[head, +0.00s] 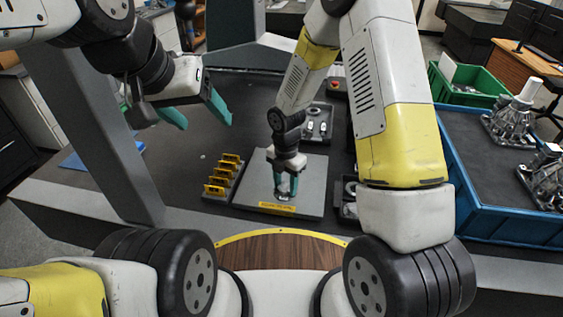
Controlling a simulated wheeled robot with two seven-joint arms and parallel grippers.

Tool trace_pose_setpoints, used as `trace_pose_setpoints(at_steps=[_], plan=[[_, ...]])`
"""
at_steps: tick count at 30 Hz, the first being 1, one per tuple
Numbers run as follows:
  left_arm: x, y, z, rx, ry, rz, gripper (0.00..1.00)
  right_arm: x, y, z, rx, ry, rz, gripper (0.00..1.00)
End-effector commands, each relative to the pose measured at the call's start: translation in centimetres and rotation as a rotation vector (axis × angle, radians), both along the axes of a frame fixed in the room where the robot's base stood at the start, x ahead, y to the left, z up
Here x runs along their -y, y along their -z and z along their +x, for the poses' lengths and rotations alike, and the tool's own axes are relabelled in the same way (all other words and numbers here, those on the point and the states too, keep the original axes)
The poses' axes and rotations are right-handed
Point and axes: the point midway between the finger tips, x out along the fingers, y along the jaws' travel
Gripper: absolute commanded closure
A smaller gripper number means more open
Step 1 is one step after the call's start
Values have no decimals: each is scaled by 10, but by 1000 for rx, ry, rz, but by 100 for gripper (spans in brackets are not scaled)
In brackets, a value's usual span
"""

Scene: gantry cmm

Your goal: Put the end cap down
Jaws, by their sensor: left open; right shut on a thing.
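My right gripper (285,189) points down over a grey square plate (312,178) with a yellow label on its front edge. Its teal fingers are shut on a small metallic part, which I take to be the end cap (284,197). The fingers hide most of the cap. It is at or just above the plate's surface; I cannot tell whether it touches. My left gripper (203,118) is open and empty, raised over the dark table to the left.
A rack of yellow blocks (222,176) stands left of the plate. A tray with small parts (317,124) lies behind it. At the right is a blue-rimmed bin (490,228) with metal castings, and a green crate (470,97) behind. Dark table left of the rack is mostly clear.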

Motion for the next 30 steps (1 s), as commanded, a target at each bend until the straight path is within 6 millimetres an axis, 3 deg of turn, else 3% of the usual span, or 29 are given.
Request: trace_pose_setpoints(at_steps=[3, 9, 19, 30], plan=[[0, 0, 0, 0, 0, 0, 31, -7, 3, 28, 1, 2, 1, 100], [0, 0, 0, 0, 0, 0, 31, -13, 5, 49, 0, 1, 0, 100], [0, 0, 0, 0, 0, 0, 31, -13, 38, 50, -3, 0, -2, 100], [0, 0, 0, 0, 0, 0, 31, -13, 43, 50, -1, 0, -1, 100]])
